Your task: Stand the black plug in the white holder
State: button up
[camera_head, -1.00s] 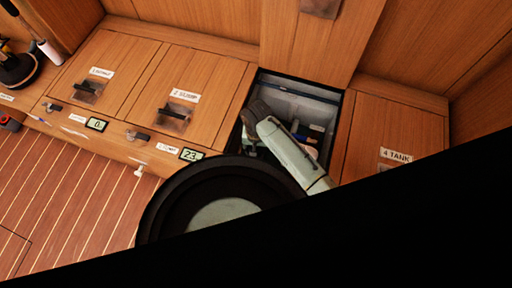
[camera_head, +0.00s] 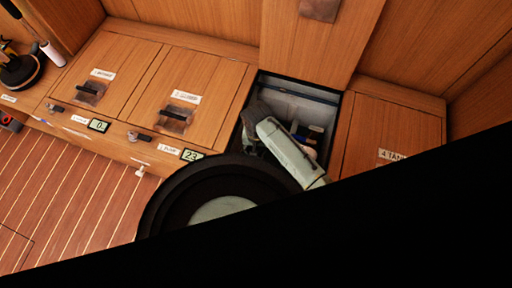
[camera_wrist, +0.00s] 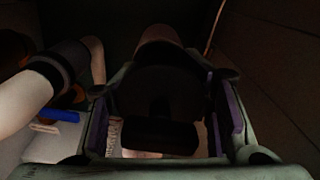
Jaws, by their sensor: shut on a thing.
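My gripper (camera_wrist: 162,112) shows in the wrist view with its purple-padded fingers set apart on either side of a dark object. It is shut on this object, which looks like the black plug (camera_wrist: 160,88); its outline is hard to read in the dark. In the head view my arm reaches down into the open locker, and the fingers and the plug are hidden there. I cannot make out the white holder for certain in either view.
In the wrist view a pale pipe with a dark collar (camera_wrist: 70,62) and a blue piece (camera_wrist: 56,115) lie at left. Closed wooden lids (camera_head: 205,75) flank the locker.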

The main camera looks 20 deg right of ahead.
jog(key=shift+p, duration=0.3)
dwell(0.6)
jog(key=o, duration=1.5)
jog(key=shift+c, duration=0.2)
jog(key=shift+o, duration=0.3)
jog(key=o, duration=0.4)
jog(key=shift+c, duration=0.2)
jog(key=shift+r, duration=0.1)
notch_tip(320, 180, up, 6)
jog(key=p, duration=0.6)
jog(key=shift+r+p, duration=0.4)
jog(key=shift+p, duration=0.25)
